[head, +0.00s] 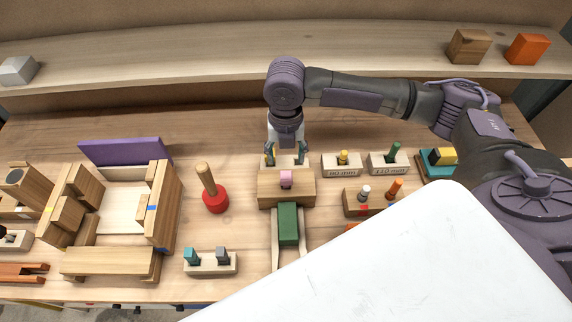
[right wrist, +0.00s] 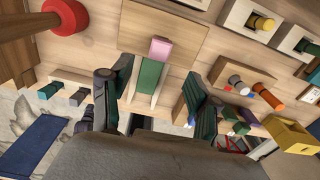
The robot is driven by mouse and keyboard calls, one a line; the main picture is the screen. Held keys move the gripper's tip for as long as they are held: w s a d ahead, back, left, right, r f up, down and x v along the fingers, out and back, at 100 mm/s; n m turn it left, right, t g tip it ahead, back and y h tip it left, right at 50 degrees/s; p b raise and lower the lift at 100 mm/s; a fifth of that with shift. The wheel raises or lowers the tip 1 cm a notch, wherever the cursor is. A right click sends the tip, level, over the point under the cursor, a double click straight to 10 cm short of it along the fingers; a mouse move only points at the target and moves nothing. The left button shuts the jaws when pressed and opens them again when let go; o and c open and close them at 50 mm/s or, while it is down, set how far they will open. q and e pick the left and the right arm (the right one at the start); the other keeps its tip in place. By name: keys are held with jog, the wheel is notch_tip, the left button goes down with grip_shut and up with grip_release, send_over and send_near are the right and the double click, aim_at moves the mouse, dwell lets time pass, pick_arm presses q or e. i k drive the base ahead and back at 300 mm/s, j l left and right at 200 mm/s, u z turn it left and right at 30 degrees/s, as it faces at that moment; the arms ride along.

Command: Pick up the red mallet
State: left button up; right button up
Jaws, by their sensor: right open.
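The red mallet (head: 215,201) stands head-down on the wooden bench, left of the middle. Its red head rests on the bench and its wooden handle points up, leaning slightly left. In the right wrist view the mallet (right wrist: 65,17) shows at the upper left, partly cut off by the frame edge. My right gripper (head: 285,160) is open and empty, pointing down, to the right of the mallet and farther back, apart from it. Its two fingers also show in the right wrist view (right wrist: 150,88), with a green block between them in the picture. My left gripper is not in view.
A wooden block with a pink peg (head: 286,180) and a green block (head: 288,224) lie right of the mallet. A wooden frame assembly (head: 165,210) stands close on its left. A holder with teal and grey pegs (head: 210,264) lies in front. Bench behind the mallet is clear.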

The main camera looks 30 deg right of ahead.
aim_at(214, 195)
jog(key=k+j, duration=0.5)
jog(key=k, duration=0.2)
jog(key=k+j, duration=0.45)
jog(key=k, duration=0.2)
